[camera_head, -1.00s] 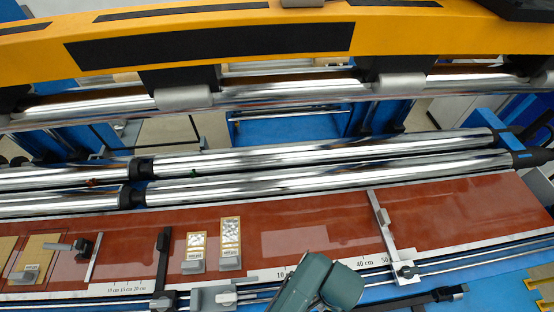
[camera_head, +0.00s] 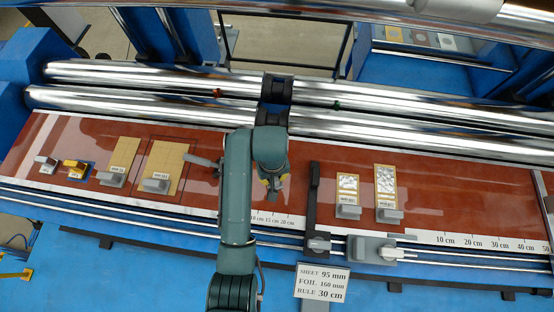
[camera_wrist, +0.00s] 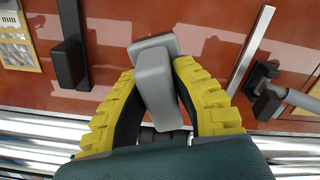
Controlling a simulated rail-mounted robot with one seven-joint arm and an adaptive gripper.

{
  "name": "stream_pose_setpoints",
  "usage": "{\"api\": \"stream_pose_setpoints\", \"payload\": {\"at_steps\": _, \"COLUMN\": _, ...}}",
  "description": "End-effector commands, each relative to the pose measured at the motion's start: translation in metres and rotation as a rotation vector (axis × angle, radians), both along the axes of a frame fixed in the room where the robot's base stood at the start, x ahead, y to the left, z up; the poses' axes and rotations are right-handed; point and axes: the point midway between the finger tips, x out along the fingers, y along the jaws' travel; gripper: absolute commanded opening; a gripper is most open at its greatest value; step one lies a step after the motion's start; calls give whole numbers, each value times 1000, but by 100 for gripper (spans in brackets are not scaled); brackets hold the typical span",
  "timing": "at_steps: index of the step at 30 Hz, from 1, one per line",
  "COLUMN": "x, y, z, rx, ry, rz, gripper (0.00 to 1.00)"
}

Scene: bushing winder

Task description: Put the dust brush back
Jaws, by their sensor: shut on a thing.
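In the wrist view the yellow-padded fingers of my gripper (camera_wrist: 158,95) are shut on a grey piece (camera_wrist: 155,72) with a wide block end and a narrower stem. It may be the dust brush; no bristles show. In the head view my gripper (camera_head: 271,184) is over the red-brown table (camera_head: 420,195), just above the short printed scale, with a bit of grey under its fingertips. I cannot tell whether the held piece touches the table. A grey handle with a black head (camera_wrist: 266,97) lies beside it in the wrist view; the handle (camera_head: 204,162) also shows left of my arm.
A black crossbar (camera_head: 313,200) stands right of my gripper. Sample cards with grey blocks (camera_head: 348,211) lie beyond it. Foil sheets (camera_head: 168,160) and small blocks lie to the left. Steel rollers (camera_head: 180,90) run behind the table. A sign (camera_head: 321,283) is in front.

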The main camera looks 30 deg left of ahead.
Motion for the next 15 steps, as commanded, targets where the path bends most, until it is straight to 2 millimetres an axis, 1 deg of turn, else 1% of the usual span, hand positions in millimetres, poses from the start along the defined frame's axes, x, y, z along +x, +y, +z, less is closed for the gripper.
{"api": "stream_pose_setpoints", "payload": {"at_steps": 1, "x": -1, "y": -1, "z": -11, "rx": -2, "ry": 5, "rz": -1, "gripper": 0}}
{"api": "stream_pose_setpoints", "payload": {"at_steps": 3, "x": -1, "y": -1, "z": -24, "rx": -1, "ry": 3, "rz": -2, "gripper": 0}}
{"api": "stream_pose_setpoints", "payload": {"at_steps": 7, "x": 0, "y": -1, "z": -42, "rx": 0, "ry": 1, "rz": -3, "gripper": 0}}
{"api": "stream_pose_setpoints", "payload": {"at_steps": 10, "x": -1, "y": -1, "z": -61, "rx": -1, "ry": 3, "rz": -4, "gripper": 0}}
{"api": "stream_pose_setpoints", "payload": {"at_steps": 12, "x": 0, "y": -1, "z": -70, "rx": -1, "ry": 2, "rz": -4, "gripper": 0}}
{"api": "stream_pose_setpoints", "payload": {"at_steps": 15, "x": 0, "y": -1, "z": -73, "rx": 1, "ry": -2, "rz": -5, "gripper": 0}}
